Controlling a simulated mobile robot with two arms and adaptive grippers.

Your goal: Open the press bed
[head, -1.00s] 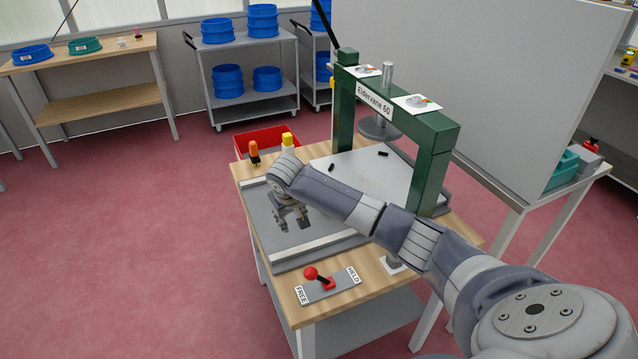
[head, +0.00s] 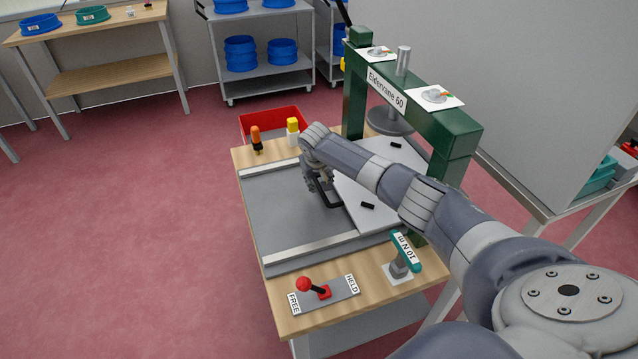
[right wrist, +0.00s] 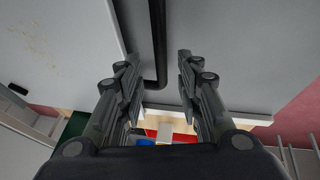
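The press is a green frame labelled "Eldervane 60" (head: 386,88) on a wooden-topped stand. Its bed is a pale flat plate (head: 350,189), lying partly under the frame and partly over a grey base (head: 275,216) with light rails. A black bar handle (head: 334,205) stands at the bed's left edge, partly hidden by my right arm. My right gripper (head: 318,186) is at this handle. In the right wrist view its fingers (right wrist: 158,82) are apart, with the black handle (right wrist: 159,45) running between them and clear space on both sides. My left gripper is not in view.
A red-knobbed lever (head: 304,284) leans toward "FREE" on its FREE/HELD plate. A teal-handled lever (head: 406,251) stands at the front right. Orange-topped (head: 256,138) and yellow-topped (head: 293,131) items stand at the back left. The grey base left of the bed is clear.

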